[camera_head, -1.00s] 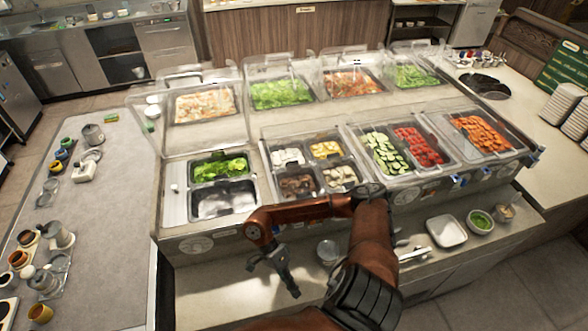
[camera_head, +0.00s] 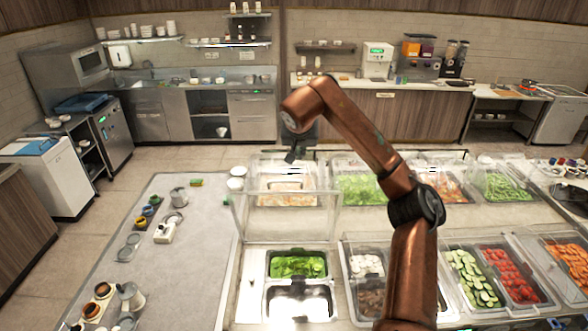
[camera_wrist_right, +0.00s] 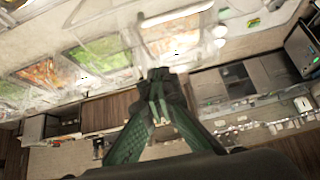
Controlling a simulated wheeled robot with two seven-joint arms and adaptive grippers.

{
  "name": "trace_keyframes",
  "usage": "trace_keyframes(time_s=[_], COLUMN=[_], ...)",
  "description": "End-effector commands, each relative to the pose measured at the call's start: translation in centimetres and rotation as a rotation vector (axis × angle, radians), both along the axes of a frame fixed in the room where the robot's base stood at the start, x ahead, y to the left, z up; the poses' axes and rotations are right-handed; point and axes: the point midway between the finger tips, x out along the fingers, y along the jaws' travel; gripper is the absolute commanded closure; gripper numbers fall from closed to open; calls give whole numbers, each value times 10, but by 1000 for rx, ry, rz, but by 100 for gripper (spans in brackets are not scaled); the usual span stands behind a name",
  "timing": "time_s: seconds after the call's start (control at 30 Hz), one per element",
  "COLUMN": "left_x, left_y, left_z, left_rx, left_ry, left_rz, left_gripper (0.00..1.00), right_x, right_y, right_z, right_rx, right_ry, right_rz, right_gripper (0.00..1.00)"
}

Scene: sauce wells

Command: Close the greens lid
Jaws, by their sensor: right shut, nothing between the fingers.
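The greens (camera_head: 297,264) sit in the front-left well, above an empty metal well (camera_head: 298,303). A clear lid (camera_head: 286,217) stands raised behind the greens well, open, with the greens uncovered. My right arm reaches over the counter from the lower right. My right gripper (camera_head: 293,156) hangs beyond the raised lid, near the back-row well of pale shredded food (camera_head: 286,190); it appears apart from the lid. In the right wrist view my right gripper (camera_wrist_right: 158,82) has its fingers together and empty, with clear lids beyond. My left gripper is not in view.
Back-row wells hold more greens (camera_head: 360,187) and orange food under clear covers. Front wells to the right hold cucumber (camera_head: 471,278) and red pieces (camera_head: 509,275). A grey side counter (camera_head: 190,260) with cups and jars stands at the left.

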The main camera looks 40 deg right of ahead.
Motion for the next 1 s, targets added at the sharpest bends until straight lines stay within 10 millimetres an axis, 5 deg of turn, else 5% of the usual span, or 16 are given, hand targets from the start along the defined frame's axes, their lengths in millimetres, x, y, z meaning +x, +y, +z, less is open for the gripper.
trace_keyframes(time_s=[0.27,0.53,1.0], left_x=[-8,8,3], left_y=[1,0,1], left_z=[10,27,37], left_rx=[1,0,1], left_ry=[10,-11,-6], left_rz=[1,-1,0], left_gripper=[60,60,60], right_x=[17,42,15], right_y=[-21,-42,-14], right_z=[-37,-81,-90], right_rx=[1,3,0], right_ry=[7,7,3], right_rz=[-5,-4,-1], right_gripper=[100,100,100])
